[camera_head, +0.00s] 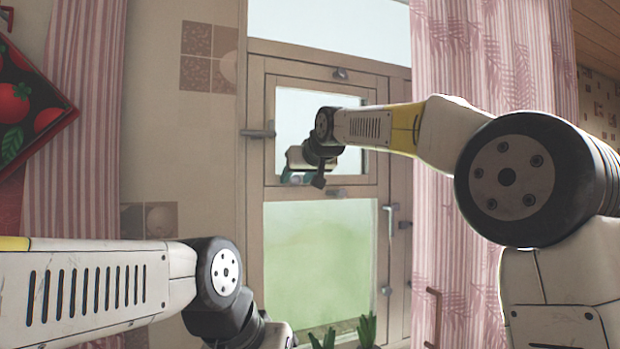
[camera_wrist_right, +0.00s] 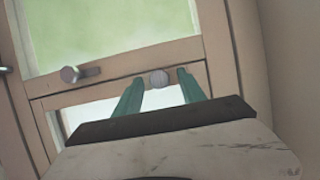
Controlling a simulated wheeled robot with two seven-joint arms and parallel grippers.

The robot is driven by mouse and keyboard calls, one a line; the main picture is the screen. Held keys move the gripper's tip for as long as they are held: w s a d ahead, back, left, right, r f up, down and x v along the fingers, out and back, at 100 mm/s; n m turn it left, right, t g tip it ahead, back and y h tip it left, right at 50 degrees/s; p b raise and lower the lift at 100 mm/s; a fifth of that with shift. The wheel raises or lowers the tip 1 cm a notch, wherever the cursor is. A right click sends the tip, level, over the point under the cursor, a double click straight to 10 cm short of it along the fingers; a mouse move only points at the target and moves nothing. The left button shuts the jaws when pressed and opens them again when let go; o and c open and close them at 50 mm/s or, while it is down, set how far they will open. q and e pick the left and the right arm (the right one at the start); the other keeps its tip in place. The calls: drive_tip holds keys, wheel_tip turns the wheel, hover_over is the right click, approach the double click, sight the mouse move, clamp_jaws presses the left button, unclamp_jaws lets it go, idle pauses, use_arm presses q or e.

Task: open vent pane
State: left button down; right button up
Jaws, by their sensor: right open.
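The vent pane (camera_head: 300,108) is the small framed pane in the upper part of the wooden window and looks closed in its frame. My right gripper (camera_head: 296,181) is in front of its lower left part. In the right wrist view, which is turned over, the two teal fingers (camera_wrist_right: 159,90) stand apart. A round knob (camera_wrist_right: 159,78) shows between their tips on the pane's rail; I cannot tell how deep it sits between them. A latch (camera_wrist_right: 80,73) sits beside it, also visible in the head view (camera_head: 335,193). My left gripper is out of view.
A lower pane (camera_head: 320,255) lies below, with a handle (camera_head: 391,217) to its right. Another latch (camera_head: 340,74) is above the vent pane, and a lever (camera_head: 258,133) at its left. Pink curtains (camera_head: 490,90) hang at the right. Green plants (camera_head: 367,330) stand at the bottom.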

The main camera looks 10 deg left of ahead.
clamp_jaws()
idle(1.3)
